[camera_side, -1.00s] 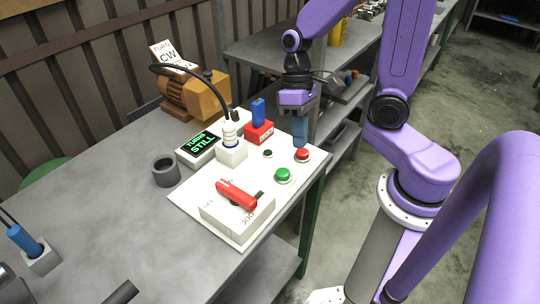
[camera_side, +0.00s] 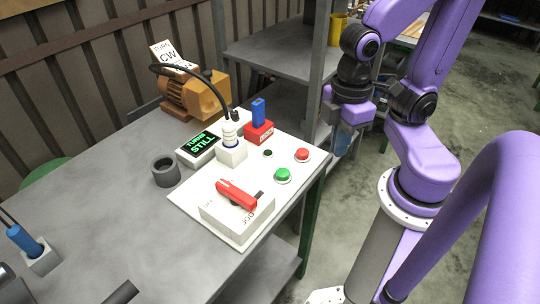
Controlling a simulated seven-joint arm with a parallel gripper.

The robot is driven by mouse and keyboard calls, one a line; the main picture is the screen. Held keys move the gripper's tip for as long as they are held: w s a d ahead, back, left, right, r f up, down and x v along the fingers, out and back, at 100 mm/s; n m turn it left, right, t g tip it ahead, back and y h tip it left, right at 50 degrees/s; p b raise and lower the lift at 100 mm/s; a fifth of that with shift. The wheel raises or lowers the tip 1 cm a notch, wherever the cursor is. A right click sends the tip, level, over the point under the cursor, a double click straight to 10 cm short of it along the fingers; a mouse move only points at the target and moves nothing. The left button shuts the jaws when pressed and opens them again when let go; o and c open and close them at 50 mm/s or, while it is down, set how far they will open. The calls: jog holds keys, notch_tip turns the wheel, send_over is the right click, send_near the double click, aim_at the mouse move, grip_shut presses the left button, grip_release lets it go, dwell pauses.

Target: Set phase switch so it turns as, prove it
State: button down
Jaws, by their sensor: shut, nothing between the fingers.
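A white control board (camera_side: 187,198) lies on the grey bench. A red lever switch (camera_side: 236,195) sits on a white box at its front, with the letters JOG beside it. A green button (camera_side: 283,175) and a red button (camera_side: 302,155) are on the right side. A red block with a blue handle (camera_side: 258,112) stands at the back. A display (camera_side: 199,146) reads TURNS STILL. An orange motor (camera_side: 194,92) has a card (camera_side: 172,56) reading TURN CW behind it. My gripper (camera_side: 341,150) is shut and empty, right of the board beyond the bench edge.
A white plug (camera_side: 231,145) with a black cable stands upright on the board. A dark hollow cylinder (camera_side: 166,172) stands left of the board. A blue-handled tool (camera_side: 24,240) sits in a block at the far left. Shelving stands behind my gripper.

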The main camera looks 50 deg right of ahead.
jog(key=shift+s+r+n, duration=0.15)
jog(key=shift+s+n, duration=0.15)
jog(key=shift+s, duration=0.05)
dwell(1.7)
